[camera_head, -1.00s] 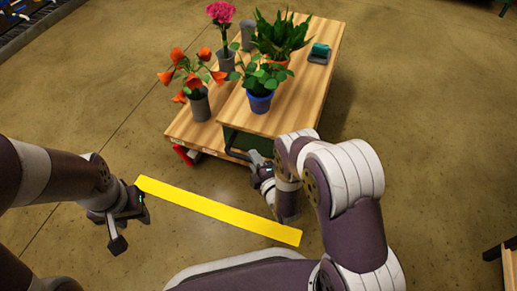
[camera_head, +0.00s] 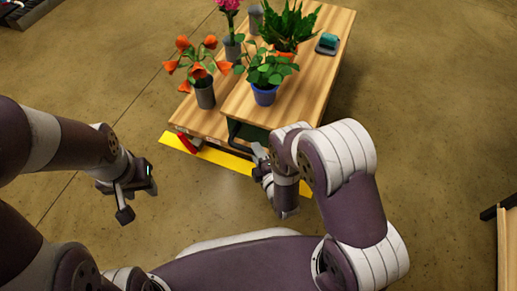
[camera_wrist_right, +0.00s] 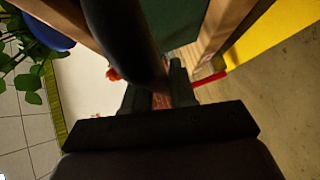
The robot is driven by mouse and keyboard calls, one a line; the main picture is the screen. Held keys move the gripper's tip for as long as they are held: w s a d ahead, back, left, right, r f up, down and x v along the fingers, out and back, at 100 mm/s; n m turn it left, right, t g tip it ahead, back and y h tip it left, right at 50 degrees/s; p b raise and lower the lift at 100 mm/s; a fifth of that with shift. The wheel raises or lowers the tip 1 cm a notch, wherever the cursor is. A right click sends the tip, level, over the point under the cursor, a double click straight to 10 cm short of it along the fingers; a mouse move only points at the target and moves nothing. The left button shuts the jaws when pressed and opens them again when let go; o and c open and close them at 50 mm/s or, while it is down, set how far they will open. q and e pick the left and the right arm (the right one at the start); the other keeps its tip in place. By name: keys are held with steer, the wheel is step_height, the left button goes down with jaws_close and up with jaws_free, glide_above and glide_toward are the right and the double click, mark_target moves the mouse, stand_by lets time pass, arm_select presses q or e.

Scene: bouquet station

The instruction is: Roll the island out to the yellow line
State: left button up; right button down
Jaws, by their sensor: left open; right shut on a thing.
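The island (camera_head: 312,75) is a wooden-topped cart with a raised right part and a lower left ledge. The yellow line (camera_head: 212,157) runs along the floor at its near edge, and the island's near end overhangs part of it. My right gripper (camera_head: 262,165) is shut on the island's dark bar handle (camera_wrist_right: 125,40) at the near end; the arm partly hides the grip in the head view. The yellow line also shows at upper right in the right wrist view (camera_wrist_right: 275,30). My left gripper (camera_head: 130,198) is open and empty, left of the island and apart from it.
An orange-flowered pot (camera_head: 205,95), a blue pot (camera_head: 264,95), other plants and a teal-topped item (camera_head: 327,43) stand on the island. A red part (camera_head: 187,143) shows low at its near left. A wooden piece (camera_head: 507,245) stands at lower right. The floor left is clear.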

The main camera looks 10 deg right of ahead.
arm_select(q)
steer(key=shift+s+a+r, duration=0.1)
steer(key=shift+s+a, duration=0.1)
steer(key=shift+s, duration=0.1)
arm_select(e)
steer(key=shift+s+a, duration=0.3)
steer(key=shift+s, duration=0.2)
steer(key=c, duration=1)
jaws_free()
steer(key=shift+c, duration=0.2)
